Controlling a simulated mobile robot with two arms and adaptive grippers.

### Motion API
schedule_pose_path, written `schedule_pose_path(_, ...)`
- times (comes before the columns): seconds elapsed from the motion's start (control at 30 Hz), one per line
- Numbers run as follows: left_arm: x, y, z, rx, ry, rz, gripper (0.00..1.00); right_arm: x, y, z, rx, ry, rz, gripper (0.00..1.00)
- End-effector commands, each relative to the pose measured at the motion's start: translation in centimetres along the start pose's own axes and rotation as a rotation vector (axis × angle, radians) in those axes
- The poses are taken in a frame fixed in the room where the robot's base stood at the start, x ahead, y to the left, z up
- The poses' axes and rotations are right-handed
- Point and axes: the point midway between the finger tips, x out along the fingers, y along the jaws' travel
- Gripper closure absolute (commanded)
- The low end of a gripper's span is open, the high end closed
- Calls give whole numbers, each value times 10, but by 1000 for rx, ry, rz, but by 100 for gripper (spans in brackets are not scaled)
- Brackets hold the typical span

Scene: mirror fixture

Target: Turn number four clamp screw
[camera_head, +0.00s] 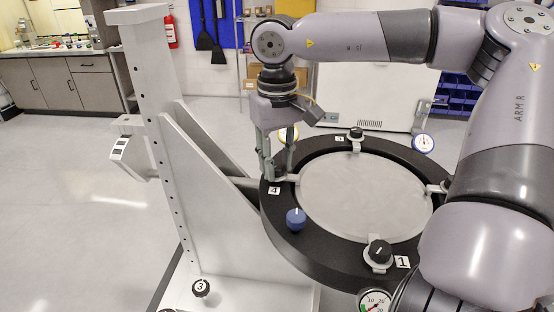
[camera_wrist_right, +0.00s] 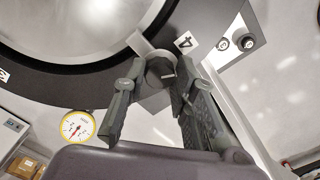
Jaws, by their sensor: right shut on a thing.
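The number four clamp screw (camera_wrist_right: 160,72) is a dark knob with a light pointer line, on a clamp at the black ring's edge. It shows in the right wrist view beside a white label "4" (camera_wrist_right: 185,42). The label also shows in the head view (camera_head: 274,190). My right gripper (camera_head: 268,176) points down over this spot, and its fingers (camera_wrist_right: 152,80) stand on either side of the knob, shut on it. In the head view the fingers hide the knob. The round mirror (camera_head: 365,195) lies flat inside the black ring (camera_head: 275,232). My left gripper is not in view.
Other clamp knobs stand at label "1" (camera_head: 379,251) and at the back (camera_head: 356,133). A blue knob (camera_head: 295,219) is on the ring near label 4. A grey upright frame (camera_head: 190,175) stands close left of my right gripper. A yellow-rimmed gauge (camera_wrist_right: 77,126) is nearby.

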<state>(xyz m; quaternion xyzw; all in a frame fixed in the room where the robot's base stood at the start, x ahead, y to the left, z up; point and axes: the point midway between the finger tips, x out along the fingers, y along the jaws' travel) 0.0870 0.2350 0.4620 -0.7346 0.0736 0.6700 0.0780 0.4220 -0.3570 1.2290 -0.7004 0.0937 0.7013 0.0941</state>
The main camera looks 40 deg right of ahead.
Motion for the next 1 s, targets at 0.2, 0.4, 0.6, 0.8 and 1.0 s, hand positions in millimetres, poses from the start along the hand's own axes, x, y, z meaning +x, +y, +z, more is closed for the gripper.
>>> schedule_pose_path(0.2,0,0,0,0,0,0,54,-1,0,-1,1,4,0,62)
schedule_pose_path(0.4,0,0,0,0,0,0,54,-1,0,0,1,2,0,54)
schedule_pose_path(0.6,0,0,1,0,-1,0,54,-1,0,0,1,1,0,54)
schedule_pose_path(0.8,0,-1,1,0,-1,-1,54,-19,0,-1,3,5,0,54)
schedule_pose_path(1.0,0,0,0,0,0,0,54,-61,0,-1,4,6,1,54)
